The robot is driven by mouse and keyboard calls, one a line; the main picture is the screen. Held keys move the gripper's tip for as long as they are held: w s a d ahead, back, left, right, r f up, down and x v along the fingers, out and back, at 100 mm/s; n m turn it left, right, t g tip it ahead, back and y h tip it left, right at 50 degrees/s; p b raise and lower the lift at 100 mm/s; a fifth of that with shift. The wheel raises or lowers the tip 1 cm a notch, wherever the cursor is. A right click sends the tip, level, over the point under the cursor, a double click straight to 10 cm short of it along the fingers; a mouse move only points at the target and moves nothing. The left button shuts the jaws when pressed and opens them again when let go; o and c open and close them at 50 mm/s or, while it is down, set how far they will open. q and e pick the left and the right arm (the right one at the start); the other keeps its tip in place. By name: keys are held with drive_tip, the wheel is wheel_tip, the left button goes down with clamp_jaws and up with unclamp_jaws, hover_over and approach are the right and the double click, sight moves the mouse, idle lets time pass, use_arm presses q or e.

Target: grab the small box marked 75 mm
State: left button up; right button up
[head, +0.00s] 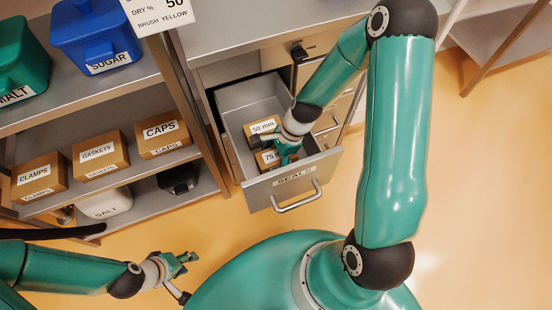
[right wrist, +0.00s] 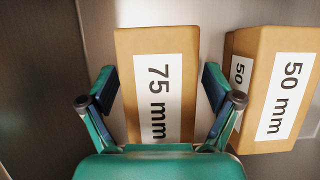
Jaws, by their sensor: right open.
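The small box marked 75 mm (right wrist: 184,62) is brown cardboard with a white label and lies in the open drawer (head: 227,107) marked SEALS. It also shows in the head view (head: 266,160), partly hidden by my right gripper. In the head view my right gripper (head: 287,158) reaches down into the drawer. My left gripper (head: 187,258) is empty, low over the floor at the left, its fingertips apart.
A second box, marked 50 mm (right wrist: 277,85), stands close beside the 75 mm box, near one finger. The drawer's walls and front (head: 300,181) surround the boxes. Shelves at the left hold boxes marked CLAMPS (head: 40,176), GASKETS and CAPS. The drawer's far end is clear.

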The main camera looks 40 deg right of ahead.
drive_tip(key=shift+f, duration=0.15)
drive_tip(key=c, duration=1.3)
drive_tip(key=shift+c, duration=0.2)
